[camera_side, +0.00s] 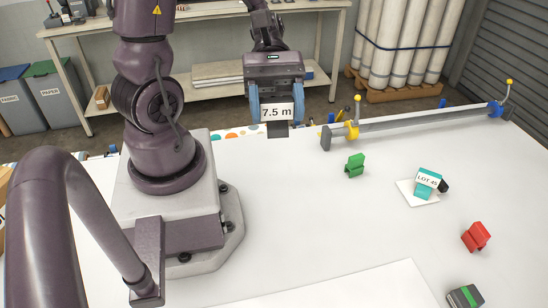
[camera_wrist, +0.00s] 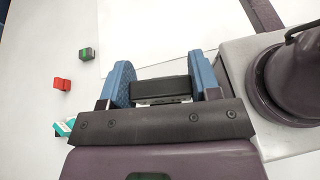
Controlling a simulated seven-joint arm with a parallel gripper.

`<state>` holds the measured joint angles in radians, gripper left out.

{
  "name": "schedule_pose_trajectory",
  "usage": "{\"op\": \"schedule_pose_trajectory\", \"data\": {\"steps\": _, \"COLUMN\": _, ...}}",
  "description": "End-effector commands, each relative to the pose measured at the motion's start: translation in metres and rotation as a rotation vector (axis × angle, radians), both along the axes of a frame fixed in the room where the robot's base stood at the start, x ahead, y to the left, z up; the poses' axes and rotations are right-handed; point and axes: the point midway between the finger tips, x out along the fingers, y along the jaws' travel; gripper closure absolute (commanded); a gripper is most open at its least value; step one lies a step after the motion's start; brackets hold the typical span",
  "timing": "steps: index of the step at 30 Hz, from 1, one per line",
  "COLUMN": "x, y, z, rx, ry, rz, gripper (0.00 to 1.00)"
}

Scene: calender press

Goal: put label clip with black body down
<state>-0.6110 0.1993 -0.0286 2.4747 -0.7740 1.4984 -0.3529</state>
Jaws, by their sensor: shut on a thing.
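The label clip with black body (camera_side: 278,129) is in my gripper (camera_side: 276,105), held up above the far part of the white table. Its white label reads "7.5 m" and faces the side camera. The blue fingers are shut on it from both sides. In the wrist view, the black body (camera_wrist: 160,90) lies between the blue fingertips (camera_wrist: 161,82), and the label is mostly hidden there.
On the table (camera_side: 300,220) stand a green clip (camera_side: 355,165), a teal clip labelled "LOT 45" (camera_side: 427,187) on a white square, a red clip (camera_side: 476,237) and a dark clip with green (camera_side: 465,296). A rail (camera_side: 420,121) runs along the far edge. The middle is clear.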

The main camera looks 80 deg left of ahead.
Motion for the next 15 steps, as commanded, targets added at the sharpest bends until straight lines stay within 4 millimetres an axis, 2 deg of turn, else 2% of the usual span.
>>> {"op": "schedule_pose_trajectory", "data": {"steps": 1, "x": -0.002, "y": 0.0, "z": 0.004, "rx": 0.002, "ry": -0.002, "rz": -0.018, "gripper": 0.66}}
{"op": "schedule_pose_trajectory", "data": {"steps": 8, "x": -0.037, "y": 0.008, "z": -0.015, "rx": -0.002, "ry": 0.003, "rz": -0.308, "gripper": 0.66}}
{"op": "schedule_pose_trajectory", "data": {"steps": 15, "x": -0.074, "y": 0.035, "z": -0.03, "rx": -0.002, "ry": 0.003, "rz": -0.714, "gripper": 0.66}}
